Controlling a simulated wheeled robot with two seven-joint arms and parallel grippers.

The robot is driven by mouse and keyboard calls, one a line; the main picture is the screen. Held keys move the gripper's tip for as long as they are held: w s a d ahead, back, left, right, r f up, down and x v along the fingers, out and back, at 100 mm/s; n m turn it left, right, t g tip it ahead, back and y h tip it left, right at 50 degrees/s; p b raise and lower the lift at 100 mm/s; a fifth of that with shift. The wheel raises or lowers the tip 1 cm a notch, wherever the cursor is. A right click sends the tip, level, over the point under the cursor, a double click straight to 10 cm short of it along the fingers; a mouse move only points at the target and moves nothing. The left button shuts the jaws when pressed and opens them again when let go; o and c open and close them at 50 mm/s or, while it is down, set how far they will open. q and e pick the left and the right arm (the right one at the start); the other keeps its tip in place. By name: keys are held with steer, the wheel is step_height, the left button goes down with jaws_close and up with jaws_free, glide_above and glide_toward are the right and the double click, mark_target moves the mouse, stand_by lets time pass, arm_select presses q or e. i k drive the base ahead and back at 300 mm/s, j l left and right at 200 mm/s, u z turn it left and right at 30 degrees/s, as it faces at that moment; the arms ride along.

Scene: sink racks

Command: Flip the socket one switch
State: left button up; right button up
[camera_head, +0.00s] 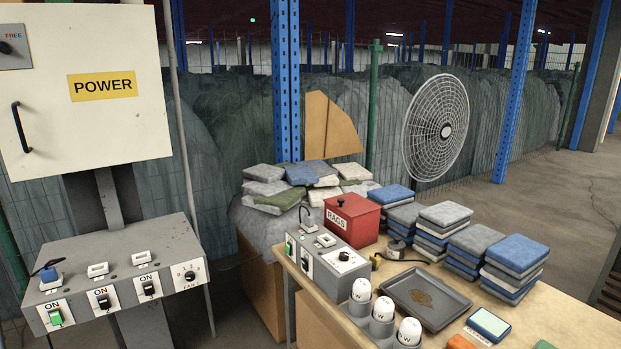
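A grey switch panel (122,283) stands at the left below the POWER cabinet. Its sloped top has a row of sockets, with a blue plug (48,274) in the leftmost and two white empty-looking sockets (97,269) to its right. Below them is a row of switches marked ON: a green rocker (56,316) at the left and two black rockers (103,299), (149,288). No number for socket one is readable, so I cannot tell which switch is its own. Neither of my grippers is in view.
A fan knob (189,275) sits at the panel's right. A smaller grey control box (325,265) with switches and a knob stands on the table, beside a red RAGS box (352,219), folded cloth stacks (515,262), white-capped bottles (382,309) and a dark tray (427,296).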

mark_target(56, 316)
steer(key=u, duration=1.55)
